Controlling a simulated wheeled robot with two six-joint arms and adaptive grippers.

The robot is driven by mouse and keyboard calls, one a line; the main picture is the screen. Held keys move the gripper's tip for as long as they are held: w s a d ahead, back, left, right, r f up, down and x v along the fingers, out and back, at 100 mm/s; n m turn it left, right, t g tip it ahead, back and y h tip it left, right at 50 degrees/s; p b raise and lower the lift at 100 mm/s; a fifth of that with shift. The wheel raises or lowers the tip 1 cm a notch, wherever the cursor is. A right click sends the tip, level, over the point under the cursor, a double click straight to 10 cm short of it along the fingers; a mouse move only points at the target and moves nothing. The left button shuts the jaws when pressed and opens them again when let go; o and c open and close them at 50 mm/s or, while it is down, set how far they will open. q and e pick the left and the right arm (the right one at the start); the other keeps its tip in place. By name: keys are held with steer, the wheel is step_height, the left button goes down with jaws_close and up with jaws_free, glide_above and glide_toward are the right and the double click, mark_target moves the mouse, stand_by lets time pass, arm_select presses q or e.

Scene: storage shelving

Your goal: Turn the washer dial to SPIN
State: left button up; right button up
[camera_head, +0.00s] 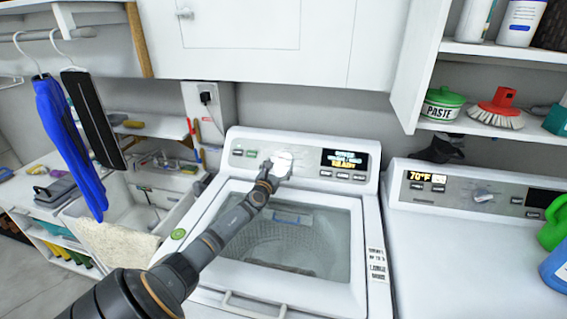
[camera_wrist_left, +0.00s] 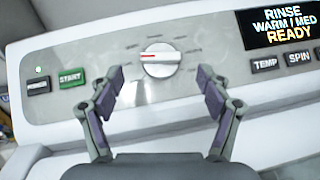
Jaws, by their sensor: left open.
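The washer (camera_head: 300,215) stands in the middle of the head view with its control panel at the back. Its white round dial (camera_wrist_left: 162,60) shows in the wrist view with a red mark pointing left; the labels around it are too blurred to read. In the head view the dial (camera_head: 283,160) is just beyond my left gripper (camera_head: 268,176). The left gripper is open and empty, its two fingers (camera_wrist_left: 158,92) on either side below the dial, apart from it. The display (camera_wrist_left: 279,27) reads RINSE, WARM / MED, READY. My right gripper is not in view.
A green START button (camera_wrist_left: 71,78) and POWER button (camera_wrist_left: 38,86) lie left of the dial; TEMP (camera_wrist_left: 264,65) and SPIN (camera_wrist_left: 298,58) buttons lie right. A dryer (camera_head: 470,235) stands to the right. Upper cabinets (camera_head: 270,40) hang above the panel.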

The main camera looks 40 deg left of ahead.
mark_target(284, 158)
arm_select(q)
steer(key=b+x, duration=0.2)
steer(key=x, duration=0.1)
steer(key=b+x, duration=0.1)
steer(key=shift+w+a+f, duration=0.1)
steer(key=shift+w+f, duration=0.25)
steer(key=shift+f, duration=0.05)
steer(key=shift+w+a+r+b, duration=0.25)
steer(key=shift+w+r+b, duration=0.1)
steer(key=shift+w, duration=0.15)
steer(key=c, duration=1.2)
